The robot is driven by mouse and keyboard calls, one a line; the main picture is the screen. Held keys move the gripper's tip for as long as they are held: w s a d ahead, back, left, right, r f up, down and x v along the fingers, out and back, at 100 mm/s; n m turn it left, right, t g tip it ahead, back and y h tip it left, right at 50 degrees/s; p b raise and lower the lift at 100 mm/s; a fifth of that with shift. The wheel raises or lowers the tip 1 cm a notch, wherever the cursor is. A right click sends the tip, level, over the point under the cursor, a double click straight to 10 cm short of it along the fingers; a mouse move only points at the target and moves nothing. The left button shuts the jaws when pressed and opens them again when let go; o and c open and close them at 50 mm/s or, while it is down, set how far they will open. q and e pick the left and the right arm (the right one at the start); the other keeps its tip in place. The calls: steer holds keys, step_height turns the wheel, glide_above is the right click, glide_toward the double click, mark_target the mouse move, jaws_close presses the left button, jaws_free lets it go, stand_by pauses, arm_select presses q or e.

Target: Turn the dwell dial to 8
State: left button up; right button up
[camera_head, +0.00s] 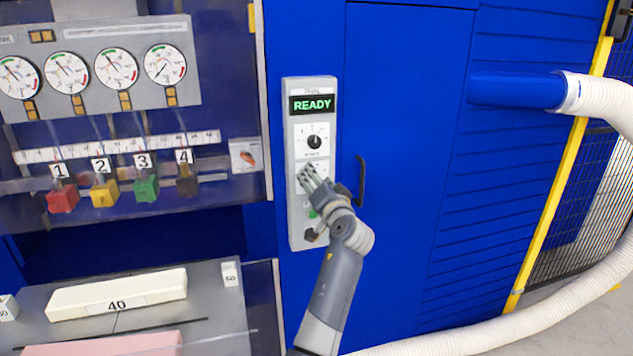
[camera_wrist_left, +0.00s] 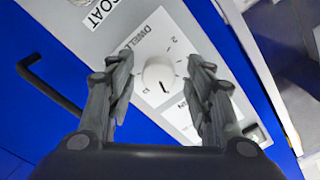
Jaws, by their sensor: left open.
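The dwell dial (camera_wrist_left: 158,74) shows in the left wrist view as a pale round knob on a white plate lettered DWELL, seen rotated. A dark pointer mark is on the knob; the scale number it points to is too small to read for certain. My left gripper (camera_wrist_left: 158,62) is open, with one finger on each side of the knob in this view; I see no clear contact. In the head view my left gripper (camera_head: 308,172) is in front of the grey control panel (camera_head: 298,232), below its black upper knob (camera_head: 314,142), and covers much of the plate behind it. My right gripper is not in view.
The panel's display (camera_head: 312,104) reads READY. A dark door handle (camera_head: 361,180) stands just right of my gripper on the blue cabinet (camera_head: 400,110). A white hose (camera_head: 600,95) runs at the right. Gauges and numbered coloured blocks are at the left.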

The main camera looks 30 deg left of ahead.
arm_select(q)
steer(key=v, duration=0.7)
steer(key=shift+d, duration=0.15)
steer(key=shift+s, duration=0.15)
steer(key=w+a+n+p, duration=0.4)
steer(key=a+n+p, duration=0.1)
steer(key=n, duration=0.1)
steer(key=shift+w+a+f, duration=0.2)
steer(key=shift+w+a, duration=0.1)
stand_by(0.5)
